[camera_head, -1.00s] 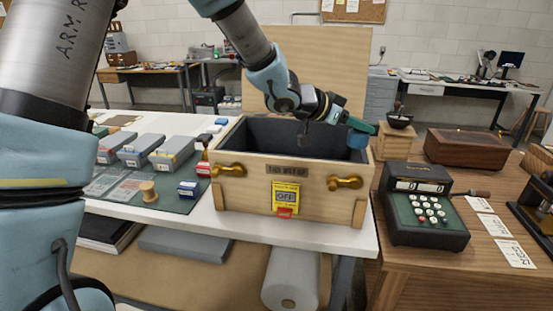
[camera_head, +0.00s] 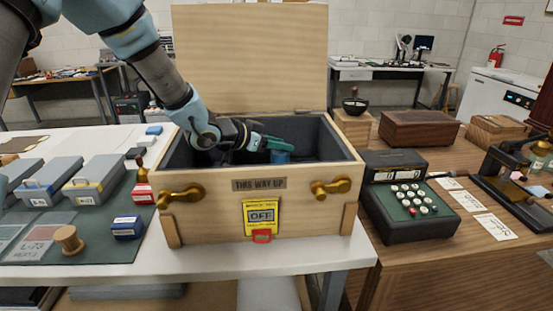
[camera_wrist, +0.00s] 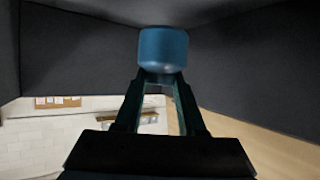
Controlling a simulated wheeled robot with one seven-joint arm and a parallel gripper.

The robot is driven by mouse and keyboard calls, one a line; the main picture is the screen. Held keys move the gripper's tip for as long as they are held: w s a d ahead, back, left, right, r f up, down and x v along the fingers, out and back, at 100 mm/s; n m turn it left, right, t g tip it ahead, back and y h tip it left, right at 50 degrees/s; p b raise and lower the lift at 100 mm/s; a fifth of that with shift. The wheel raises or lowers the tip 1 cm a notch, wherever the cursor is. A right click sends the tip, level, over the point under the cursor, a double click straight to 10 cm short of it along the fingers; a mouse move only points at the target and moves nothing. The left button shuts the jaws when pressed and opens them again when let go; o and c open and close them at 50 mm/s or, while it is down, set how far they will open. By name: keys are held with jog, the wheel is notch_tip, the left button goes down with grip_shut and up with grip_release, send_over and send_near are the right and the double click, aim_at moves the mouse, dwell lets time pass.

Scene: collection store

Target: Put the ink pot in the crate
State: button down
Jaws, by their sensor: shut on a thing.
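The ink pot (camera_wrist: 163,49) is a small blue cylinder held between the fingertips of my gripper (camera_wrist: 160,75) in the wrist view. In the head view my gripper (camera_head: 277,146) is inside the open wooden crate (camera_head: 217,211), shut on the ink pot (camera_head: 281,157). The pot is below the level of the crate's back rim, and its lower part is hidden by the front wall. Dark lining shows around the pot in the wrist view. I cannot tell whether it touches the crate floor.
The crate's lid (camera_head: 250,60) stands upright behind it. A black keyed machine (camera_head: 408,200) stands to the right.

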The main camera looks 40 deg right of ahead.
aim_at(273, 156)
jog(key=shift+f+p, duration=0.35)
jog(key=shift+f, duration=1.7)
jog(key=shift+f, duration=0.15)
jog(key=c, duration=0.5)
grip_release()
jog(key=shift+a+r, duration=0.1)
jog(key=shift+r, duration=0.15)
jog(key=b+v, duration=0.2)
jog(key=v, duration=0.5)
jog(key=shift+a, duration=0.2)
